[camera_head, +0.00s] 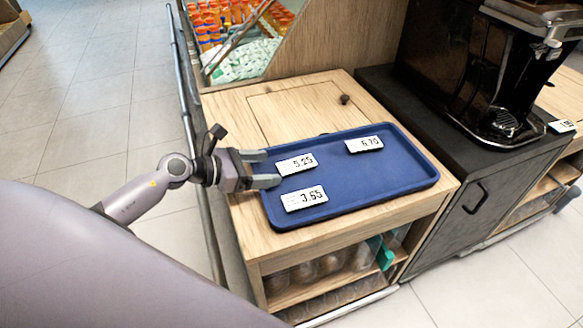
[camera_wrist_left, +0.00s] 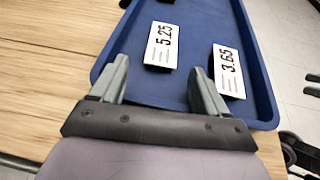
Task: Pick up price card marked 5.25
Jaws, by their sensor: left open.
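The white price card marked 5.25 (camera_head: 297,164) lies flat in the blue tray (camera_head: 375,192), near its left end. In the left wrist view the 5.25 card (camera_wrist_left: 162,45) lies ahead of the fingers and roughly between their lines. My left gripper (camera_head: 266,168) is open and empty at the tray's left edge, with its fingertips just short of the 5.25 card. It also shows in the left wrist view (camera_wrist_left: 158,82). The card marked 3.65 (camera_head: 304,198) lies nearer the front, and the card marked 6.70 (camera_head: 364,144) lies farther right. My right gripper is not seen.
The tray rests on a wooden counter (camera_head: 232,118). A black machine (camera_head: 490,75) stands on a dark cabinet at the right. A bin of orange items (camera_head: 215,25) is behind. A metal rail (camera_head: 190,130) runs along the counter's left side.

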